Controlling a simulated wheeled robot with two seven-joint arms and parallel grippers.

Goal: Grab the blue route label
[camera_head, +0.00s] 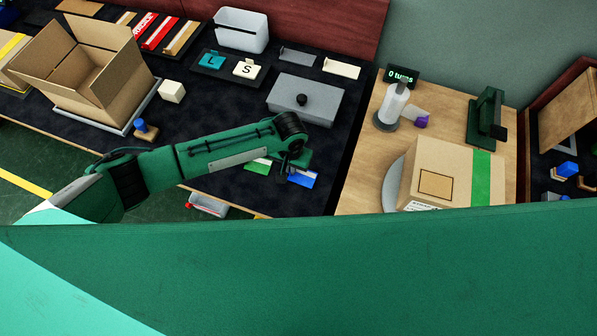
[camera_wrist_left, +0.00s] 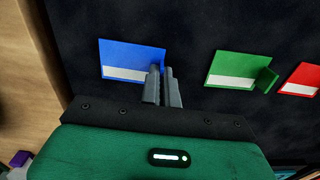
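The blue route label (camera_wrist_left: 130,58), with a white strip along its near edge, lies on the dark mat in the left wrist view. It also shows in the head view (camera_head: 303,178), just below my left gripper (camera_head: 296,162). In the left wrist view the two fingers of my left gripper (camera_wrist_left: 162,72) are at the label's right end, with only a thin gap between them. They appear closed on its upright tab, which they hide. The label looks flat on or close to the mat. My right gripper is not in view.
The green label (camera_wrist_left: 238,68), with an upright tab, and the red label (camera_wrist_left: 303,78) lie to the right in the wrist view. A grey box with a black knob (camera_head: 305,100) stands behind my gripper. A wooden table (camera_head: 350,192) with a taped carton (camera_head: 440,170) is to the right.

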